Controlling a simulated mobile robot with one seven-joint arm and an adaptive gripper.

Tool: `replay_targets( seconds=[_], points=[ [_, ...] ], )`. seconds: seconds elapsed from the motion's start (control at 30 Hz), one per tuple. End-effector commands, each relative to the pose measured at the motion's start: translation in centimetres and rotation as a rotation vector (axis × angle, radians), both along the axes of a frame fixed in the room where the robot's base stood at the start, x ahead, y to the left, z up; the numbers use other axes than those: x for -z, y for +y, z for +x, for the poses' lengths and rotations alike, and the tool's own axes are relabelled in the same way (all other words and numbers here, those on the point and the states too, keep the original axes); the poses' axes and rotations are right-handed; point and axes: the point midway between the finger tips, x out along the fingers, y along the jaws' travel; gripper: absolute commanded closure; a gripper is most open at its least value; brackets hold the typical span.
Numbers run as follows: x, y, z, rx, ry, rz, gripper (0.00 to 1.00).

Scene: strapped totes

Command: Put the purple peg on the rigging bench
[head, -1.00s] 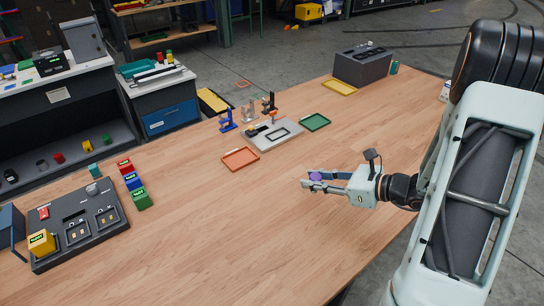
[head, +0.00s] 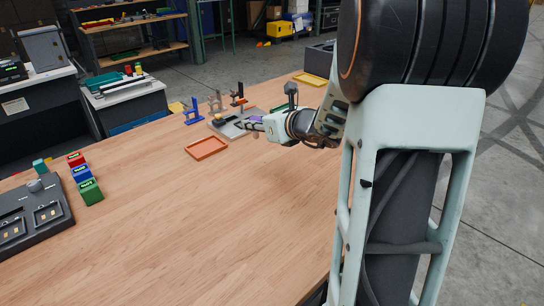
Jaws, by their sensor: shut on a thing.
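The purple peg (head: 256,117) is between the fingers of my gripper (head: 254,124), which is shut on it. Only a small part of the peg shows. My gripper points left, over or just in front of the grey fixture plate (head: 223,131) on the long wooden bench top (head: 190,215). I cannot tell the height of the peg above the bench or plate. No label shows which surface is the rigging bench.
An orange tray (head: 206,148) lies in front of the plate. Blue (head: 193,112), grey and black clamps stand behind it. A yellow tray (head: 310,79) lies farther back. Colored blocks (head: 85,182) and a dark panel (head: 30,215) are at left. The bench's middle is clear.

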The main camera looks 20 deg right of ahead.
Motion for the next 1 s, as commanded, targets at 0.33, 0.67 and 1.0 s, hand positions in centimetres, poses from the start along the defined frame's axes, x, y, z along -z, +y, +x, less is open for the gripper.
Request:
replay_targets(
  seconds=[0.33,0.67,1.0],
  points=[
    [-0.9,-1.2,1.1,0.13,0.001,0.0,1.0],
    [1.6,-2.2,6.7,0.132,0.004,0.001,1.0],
    [6.3,-3.2,12.2,0.132,0.004,0.001,1.0]
  ],
)
